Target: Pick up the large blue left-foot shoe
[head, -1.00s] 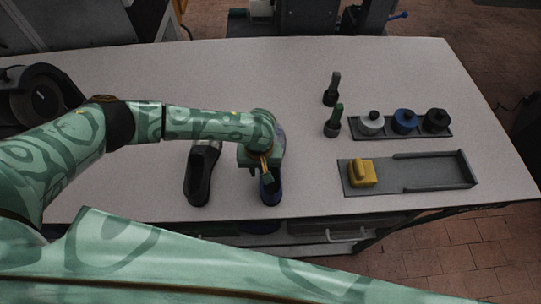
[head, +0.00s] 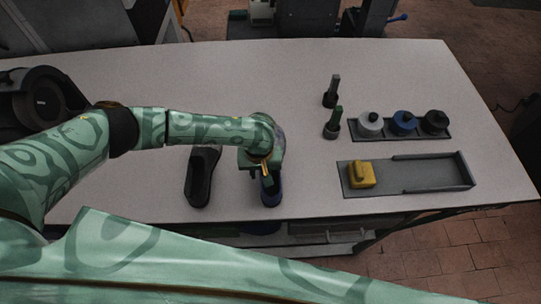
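The size and foot side of the blue shoe cannot be read from here. My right gripper is not in view.
On the right of the table (head: 300,75) are a grey tray (head: 425,182) with a yellow block (head: 361,174), a rack of grey, blue and black pots (head: 403,122), and two dark brushes (head: 332,123). A dark round machine (head: 38,100) stands at the left. The back middle is clear.

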